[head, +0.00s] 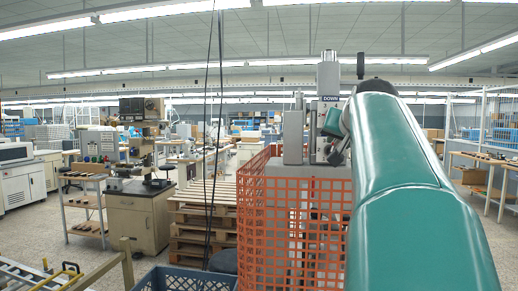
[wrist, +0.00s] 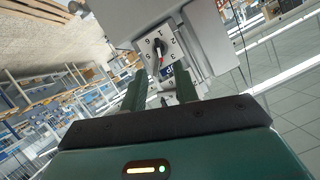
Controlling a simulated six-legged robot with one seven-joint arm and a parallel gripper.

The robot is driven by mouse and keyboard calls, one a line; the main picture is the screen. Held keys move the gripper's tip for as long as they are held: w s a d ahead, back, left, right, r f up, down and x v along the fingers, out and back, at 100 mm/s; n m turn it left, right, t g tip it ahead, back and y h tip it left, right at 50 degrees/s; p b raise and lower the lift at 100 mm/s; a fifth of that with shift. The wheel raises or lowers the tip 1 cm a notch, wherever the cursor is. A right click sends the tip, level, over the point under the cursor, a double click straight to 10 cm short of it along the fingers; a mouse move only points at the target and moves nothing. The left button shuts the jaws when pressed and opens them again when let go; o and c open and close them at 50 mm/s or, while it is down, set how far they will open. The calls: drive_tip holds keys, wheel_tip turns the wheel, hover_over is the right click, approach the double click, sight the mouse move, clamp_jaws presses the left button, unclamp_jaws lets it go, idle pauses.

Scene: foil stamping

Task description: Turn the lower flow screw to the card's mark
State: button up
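In the wrist view a white dial plate (wrist: 172,47) with dark characters around its edge is on a grey machine block. A dark knob with a reddish part (wrist: 158,43) sits at its middle. A small blue label (wrist: 167,72) with white characters shows just below, partly hidden. I cannot tell which part is the lower flow screw, nor read a mark on a card. My gripper (wrist: 160,78) is open, its two dark green fingers apart, pointing at the dial area. I see nothing clamped between them.
The grey machine (head: 327,110) with a "DOWN" label stands behind an orange mesh fence (head: 290,215). Wooden pallets (head: 200,225), a blue crate (head: 185,279) and a dark hanging cable (head: 208,130) are left of it. A wheeled shelf (head: 85,205) stands farther left.

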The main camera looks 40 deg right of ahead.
sight(332, 150)
drive_tip(key=x, duration=0.8)
drive_tip(key=shift+w+d+f, duration=0.15)
drive_tip(key=shift+d, duration=0.2)
clamp_jaws()
